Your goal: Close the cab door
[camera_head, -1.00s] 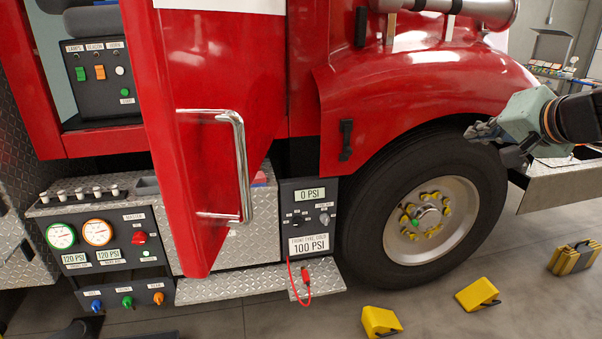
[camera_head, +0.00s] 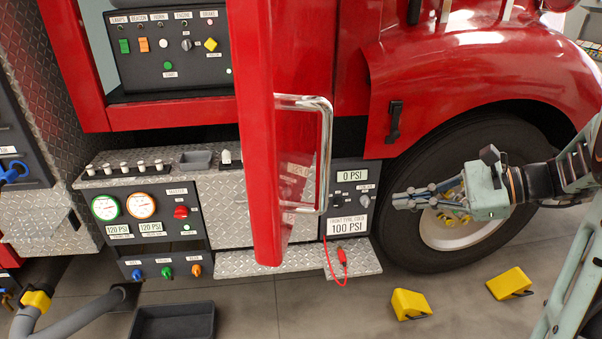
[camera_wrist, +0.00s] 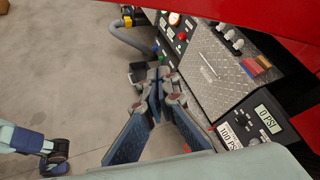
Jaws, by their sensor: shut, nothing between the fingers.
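The red cab door (camera_head: 256,130) stands open in the head view, swung out from the truck and seen nearly edge-on. Its chrome handle (camera_head: 326,155) is on the right side of the door. My gripper (camera_head: 396,200) is to the right of the door and handle, in front of the front wheel, apart from both. Its fingers are shut with nothing between them. In the wrist view my gripper (camera_wrist: 163,80) points toward the pump panel area, and a red surface crosses the top edge. I cannot tell for certain whether that is the door.
The cab opening with its switch panel (camera_head: 170,50) is left of the door. A diamond-plate step (camera_head: 225,263) and gauge panel (camera_head: 150,215) lie below. Yellow chocks (camera_head: 410,304) and a dark tray (camera_head: 172,322) are on the floor. A grey hose (camera_head: 75,310) lies at lower left.

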